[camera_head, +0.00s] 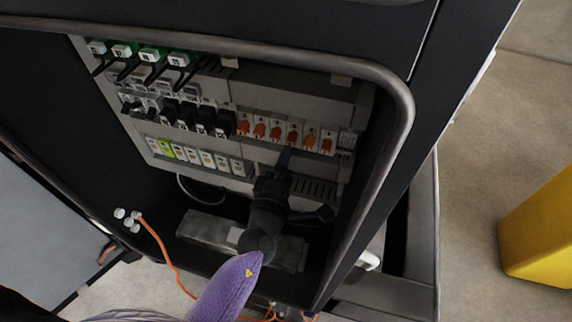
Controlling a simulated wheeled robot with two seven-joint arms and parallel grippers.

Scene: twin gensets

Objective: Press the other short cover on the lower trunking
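The lower trunking (315,187) runs below the orange-switched breakers inside the open cabinet. Its right part shows dark slots. A plain grey strip (258,154) lies just above, on the left of my gripper. I cannot tell which piece is the other short cover. My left gripper (284,160) reaches up from below, with its dark fingertips in front of the trunking. They look like one narrow dark shape, and I cannot tell whether they touch it. The gripper body hides part of the trunking. My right gripper is not in view.
Rows of breakers (285,132) and terminal blocks (200,156) fill the panel. The cabinet's rounded frame (400,110) borders the opening on the right. A grey box-like piece (208,229) lies low in the cabinet. An orange cable (163,252) hangs at lower left. A yellow block (540,235) stands outside.

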